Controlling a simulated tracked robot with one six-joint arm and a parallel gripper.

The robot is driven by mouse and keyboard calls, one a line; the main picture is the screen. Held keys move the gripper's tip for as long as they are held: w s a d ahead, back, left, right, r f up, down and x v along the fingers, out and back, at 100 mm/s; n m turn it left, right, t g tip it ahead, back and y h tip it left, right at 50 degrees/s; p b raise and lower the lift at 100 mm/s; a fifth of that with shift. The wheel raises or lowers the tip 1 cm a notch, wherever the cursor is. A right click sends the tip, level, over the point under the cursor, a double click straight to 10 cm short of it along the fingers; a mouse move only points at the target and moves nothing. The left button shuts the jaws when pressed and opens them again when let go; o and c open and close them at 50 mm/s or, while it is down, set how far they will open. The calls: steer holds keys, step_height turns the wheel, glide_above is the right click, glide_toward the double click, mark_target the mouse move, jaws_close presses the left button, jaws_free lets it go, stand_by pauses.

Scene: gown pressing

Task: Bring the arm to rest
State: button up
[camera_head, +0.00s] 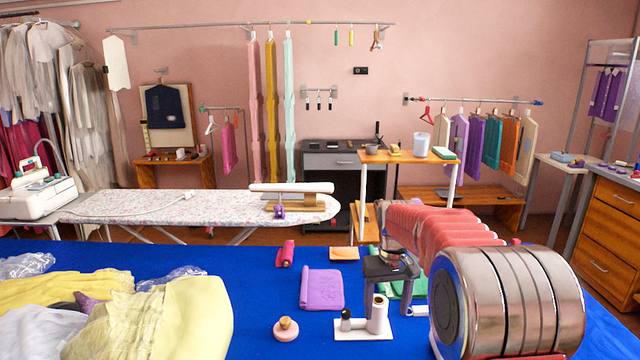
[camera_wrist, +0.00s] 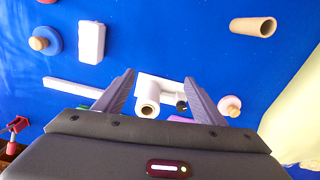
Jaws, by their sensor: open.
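My arm reaches in from the right in the head view, with its pink ribbed sleeve bent down over the blue table (camera_head: 255,290). My gripper (camera_head: 390,287) hangs above the table behind a white stand (camera_head: 350,334) with a white roll (camera_head: 378,316) and a small dark-topped bottle (camera_head: 346,321). In the wrist view my gripper (camera_wrist: 160,78) has its two dark fingers spread wide and holds nothing. The white roll (camera_wrist: 148,106) shows between the fingers, farther off. Whether the gripper clears the stand is hard to tell.
A purple folded cloth (camera_head: 321,288), a pink-based knob (camera_head: 286,329) and a red roll (camera_head: 286,254) lie nearby. A yellow garment (camera_head: 160,325) fills the table's left. An ironing board (camera_head: 170,207) stands behind.

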steer(key=s+r+t, duration=0.2)
steer(key=s+r, duration=0.2)
steer(key=s, duration=1.3)
steer(key=s+r+m+t, duration=0.1)
steer(key=s+r+t, duration=0.2)
steer(key=s, duration=1.4)
step_height(320, 180, up, 2)
steer(key=shift+s+a+r, duration=0.25)
steer(key=shift+s+a, duration=0.15)
steer(key=shift+c, duration=0.4)
